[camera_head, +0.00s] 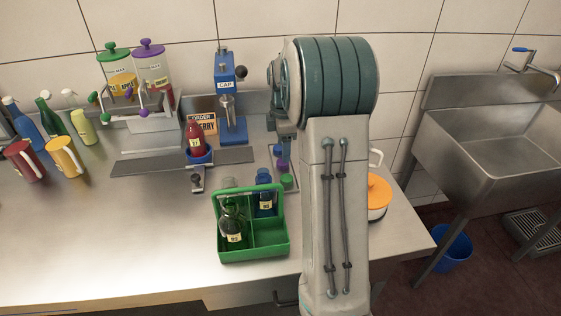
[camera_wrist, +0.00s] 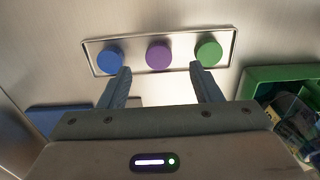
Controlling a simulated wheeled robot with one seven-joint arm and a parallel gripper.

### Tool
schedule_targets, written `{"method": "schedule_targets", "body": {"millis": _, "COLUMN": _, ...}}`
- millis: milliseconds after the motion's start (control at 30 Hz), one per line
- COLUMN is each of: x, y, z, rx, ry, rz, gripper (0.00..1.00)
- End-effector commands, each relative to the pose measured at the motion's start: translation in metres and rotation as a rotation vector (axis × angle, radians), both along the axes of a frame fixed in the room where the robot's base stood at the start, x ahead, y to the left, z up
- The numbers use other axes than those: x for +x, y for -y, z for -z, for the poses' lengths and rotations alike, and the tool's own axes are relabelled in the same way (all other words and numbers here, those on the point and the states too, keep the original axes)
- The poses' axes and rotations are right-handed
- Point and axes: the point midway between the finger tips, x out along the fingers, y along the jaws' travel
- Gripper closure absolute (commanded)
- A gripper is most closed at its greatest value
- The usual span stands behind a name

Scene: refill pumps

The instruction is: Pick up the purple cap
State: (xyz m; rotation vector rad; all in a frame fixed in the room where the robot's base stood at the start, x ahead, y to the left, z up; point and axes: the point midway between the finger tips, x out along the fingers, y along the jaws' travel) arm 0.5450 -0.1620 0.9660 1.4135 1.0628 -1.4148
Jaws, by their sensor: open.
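The purple cap (camera_wrist: 158,55) sits in the middle of a shallow metal tray (camera_wrist: 168,38), between a blue cap (camera_wrist: 110,60) and a green cap (camera_wrist: 208,53). My gripper (camera_wrist: 160,75) is open and empty in the wrist view. Its two fingers point toward the tray, with the purple cap ahead of the gap between them. The fingers do not touch the purple cap as far as I can see.
A green caddy (camera_head: 268,240) with bottles stands in front of the tray. The blue cap press (camera_head: 228,100) stands behind left, with a red bottle (camera_head: 195,138) near it. An orange-lidded pot (camera_head: 378,192) is right of my arm. The counter's front left is clear.

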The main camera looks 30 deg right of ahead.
Motion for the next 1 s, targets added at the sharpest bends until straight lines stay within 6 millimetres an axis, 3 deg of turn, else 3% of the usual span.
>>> {"method": "schedule_targets", "body": {"millis": 300, "x": 0.003, "y": -0.004, "z": 0.044, "rx": 0.0, "ry": -0.001, "rz": 0.0, "gripper": 0.42}}
{"method": "schedule_targets", "body": {"millis": 600, "x": 0.003, "y": -0.005, "z": 0.049, "rx": 0.0, "ry": 0.002, "rz": -0.002, "gripper": 0.42}}
{"method": "schedule_targets", "body": {"millis": 767, "x": 0.003, "y": -0.005, "z": 0.049, "rx": 0.001, "ry": 0.001, "rz": -0.002, "gripper": 0.81}}
{"method": "schedule_targets", "body": {"millis": 1000, "x": 0.004, "y": -0.006, "z": 0.049, "rx": 0.0, "ry": 0.002, "rz": -0.003, "gripper": 0.82}}
